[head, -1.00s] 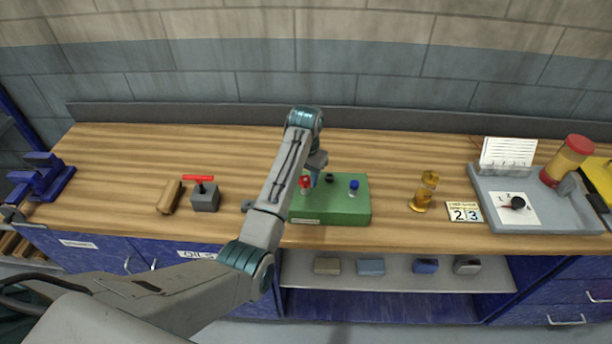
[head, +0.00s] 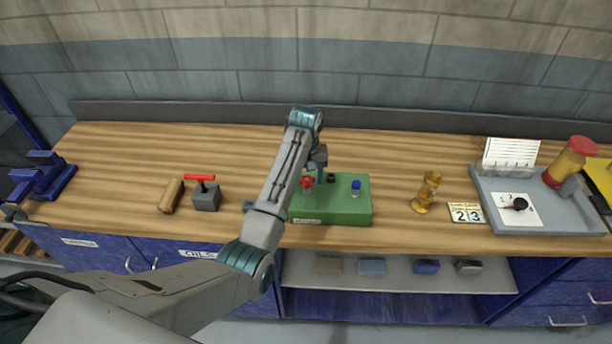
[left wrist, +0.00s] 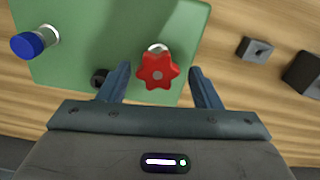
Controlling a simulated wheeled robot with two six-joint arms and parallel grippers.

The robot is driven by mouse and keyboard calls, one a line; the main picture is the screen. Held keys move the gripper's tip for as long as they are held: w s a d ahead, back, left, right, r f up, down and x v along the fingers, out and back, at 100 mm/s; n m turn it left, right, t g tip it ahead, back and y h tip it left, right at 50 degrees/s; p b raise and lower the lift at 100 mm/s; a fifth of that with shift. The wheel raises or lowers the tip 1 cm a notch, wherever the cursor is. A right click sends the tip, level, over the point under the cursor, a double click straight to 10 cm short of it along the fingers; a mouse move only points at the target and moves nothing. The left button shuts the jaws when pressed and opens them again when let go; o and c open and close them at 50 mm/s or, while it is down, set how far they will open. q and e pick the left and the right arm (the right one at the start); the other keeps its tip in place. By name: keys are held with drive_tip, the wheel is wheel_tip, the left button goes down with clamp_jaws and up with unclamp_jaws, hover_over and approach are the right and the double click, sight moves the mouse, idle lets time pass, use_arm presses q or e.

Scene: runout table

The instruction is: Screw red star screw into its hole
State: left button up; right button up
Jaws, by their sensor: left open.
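The red star screw (head: 307,182) stands on the green block (head: 340,212), near its left end. In the left wrist view, the red star head (left wrist: 157,72) lies between the two finger lines, with a bit of pale metal behind it. My left gripper (head: 320,174) is over the block by the screw. In the left wrist view its fingers (left wrist: 160,78) are spread, with a gap on both sides of the head. How deep the screw sits is hidden. My right gripper is not in view.
A blue-headed screw (head: 355,187) stands on the block's right part, and a small black round part (left wrist: 99,77) is near the left finger. A grey block with a red handle (head: 205,195) stands left, a brass figure (head: 426,194) right. Bare table lies behind the block.

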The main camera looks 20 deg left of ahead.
use_arm(q)
drive_tip(key=n, duration=0.6)
drive_tip(key=shift+s, duration=0.1)
drive_tip(key=n, duration=0.5)
drive_tip(key=shift+s, duration=0.1)
drive_tip(key=n, duration=0.6)
drive_tip(key=shift+s, duration=0.1)
drive_tip(key=n, duration=0.5)
drive_tip(key=shift+d+n, duration=0.15)
drive_tip(key=shift+n, duration=0.25)
drive_tip(key=shift+r, duration=0.35)
drive_tip(key=shift+c, duration=0.5)
drive_tip(key=c, duration=1)
drive_tip(key=m, duration=0.4)
drive_tip(key=shift+m, duration=0.4)
